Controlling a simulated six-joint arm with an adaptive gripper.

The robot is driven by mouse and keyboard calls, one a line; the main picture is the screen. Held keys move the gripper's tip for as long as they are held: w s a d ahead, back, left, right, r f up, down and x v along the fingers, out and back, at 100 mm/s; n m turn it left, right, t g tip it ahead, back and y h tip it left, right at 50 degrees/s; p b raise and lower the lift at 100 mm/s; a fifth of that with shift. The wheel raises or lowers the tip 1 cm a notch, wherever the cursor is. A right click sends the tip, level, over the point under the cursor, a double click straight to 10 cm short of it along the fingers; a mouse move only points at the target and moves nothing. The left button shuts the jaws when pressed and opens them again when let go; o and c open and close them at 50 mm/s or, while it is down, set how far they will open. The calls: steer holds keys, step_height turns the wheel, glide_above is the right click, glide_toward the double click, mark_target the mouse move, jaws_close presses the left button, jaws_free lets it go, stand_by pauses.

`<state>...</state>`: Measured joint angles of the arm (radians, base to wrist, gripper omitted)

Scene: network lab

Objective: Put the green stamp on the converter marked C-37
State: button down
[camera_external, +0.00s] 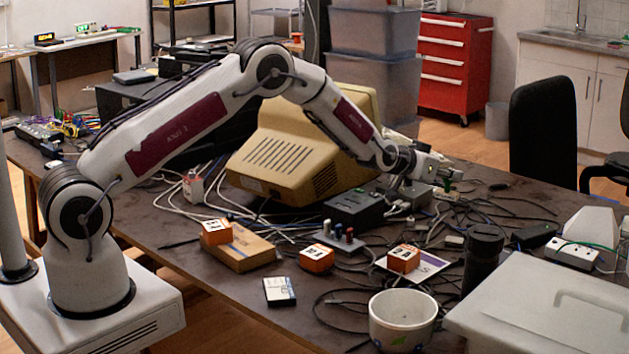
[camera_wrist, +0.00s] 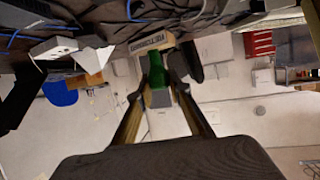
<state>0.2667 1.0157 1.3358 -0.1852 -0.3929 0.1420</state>
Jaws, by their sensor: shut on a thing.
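Three orange converters with white labels stand on the table in the external view. The left converter (camera_external: 216,232) sits on a flat cardboard box (camera_external: 252,243), the middle converter (camera_external: 317,259) on the bare table, and the right converter (camera_external: 404,258) on a white and purple card (camera_external: 437,264). The labels are too small to read surely. My gripper (camera_external: 448,174) is beyond and above the right converter, pointing right. In the wrist view, my gripper (camera_wrist: 157,94) is shut on the green stamp (camera_wrist: 155,73), which shows between the two fingers.
A white bowl (camera_external: 402,318), black cylinder (camera_external: 482,255) and large grey case (camera_external: 560,318) stand at the front right. Loose cables cover the table around the right converter. A beige monitor (camera_external: 290,150) stands behind my arm.

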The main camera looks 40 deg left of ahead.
steer(key=s+d+r+h, duration=0.1)
steer(key=s+d, duration=0.2)
steer(key=d, duration=0.3)
steer(key=s+d+r+m, duration=0.1)
steer(key=s+d, duration=0.2)
steer(key=d, duration=0.3)
steer(key=s+d+r+m+g+h, duration=0.1)
steer(key=s+d, duration=0.2)
steer(key=d, duration=0.3)
steer(key=shift+r+h, duration=0.25)
steer(key=shift+h, duration=0.05)
steer(key=shift+f, duration=0.1)
step_height(320, 180, down, 6)
steer(key=shift+f, duration=1.9)
steer(key=shift+f, duration=0.1)
